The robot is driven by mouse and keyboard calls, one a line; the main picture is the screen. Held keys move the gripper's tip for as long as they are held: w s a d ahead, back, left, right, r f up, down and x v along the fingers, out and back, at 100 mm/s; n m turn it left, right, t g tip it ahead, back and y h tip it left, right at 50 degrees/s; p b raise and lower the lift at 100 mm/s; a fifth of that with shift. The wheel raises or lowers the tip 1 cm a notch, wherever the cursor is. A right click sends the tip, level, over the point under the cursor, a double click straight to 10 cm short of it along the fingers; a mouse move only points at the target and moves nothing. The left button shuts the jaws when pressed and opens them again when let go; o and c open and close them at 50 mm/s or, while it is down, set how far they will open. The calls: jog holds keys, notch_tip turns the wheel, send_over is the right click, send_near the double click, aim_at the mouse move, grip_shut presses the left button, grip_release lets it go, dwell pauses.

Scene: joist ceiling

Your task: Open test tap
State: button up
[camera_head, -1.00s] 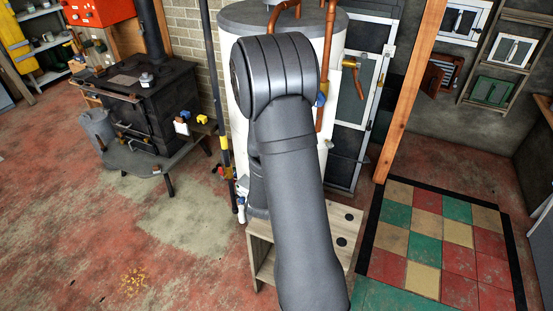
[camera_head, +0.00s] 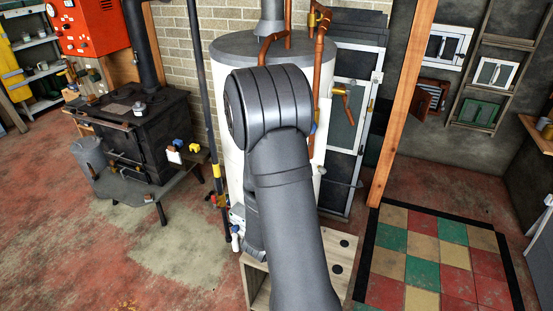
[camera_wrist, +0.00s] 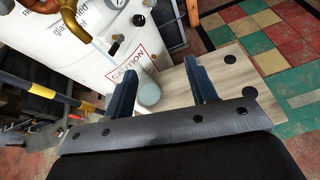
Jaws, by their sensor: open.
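My gripper (camera_wrist: 161,88) is open in the wrist view, with its two dark blue fingers apart and nothing held between them. Beyond the fingers is the white tank (camera_wrist: 60,55) with a red-edged caution label (camera_wrist: 127,68). A curved brass pipe (camera_wrist: 75,22) and small dark fittings (camera_wrist: 138,20) are on the tank; I cannot tell which one is the test tap. A pale cup-like vessel (camera_wrist: 149,96) stands between the fingers in the picture, by the wooden stand. In the head view my arm hides my gripper and part of the tank (camera_head: 232,100).
The wooden stand (camera_wrist: 232,65) with dark round spots is beside the tank. Copper pipes (camera_head: 318,70) and a brass fitting (camera_head: 340,90) are at the tank's right. A black stove (camera_head: 140,120) stands left.

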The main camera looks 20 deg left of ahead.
jog(key=s+d+f+m+g+y, duration=0.1)
jog(key=s+f+m+g+y, duration=0.1)
jog(key=s+f+m+g, duration=0.9)
jog(key=w+a+r+m+t+y, duration=0.1)
jog(key=w+a+r+m+y, duration=0.3)
jog(key=a+m+y, duration=0.25)
jog(key=w+d+r+m+t+y, duration=0.35)
jog(key=w+r+m+t, duration=0.7)
jog(key=r, duration=0.45)
jog(key=w+a, duration=0.4)
jog(key=w, duration=0.3)
jog(key=w+a+n, duration=0.1)
jog(key=w+a, duration=0.4)
jog(key=w, duration=0.2)
jog(key=shift+w+a, duration=0.25)
jog(key=shift+w, duration=0.15)
jog(key=shift+f+t, duration=0.1)
jog(key=shift+t, duration=0.15)
jog(key=shift+c, duration=0.4)
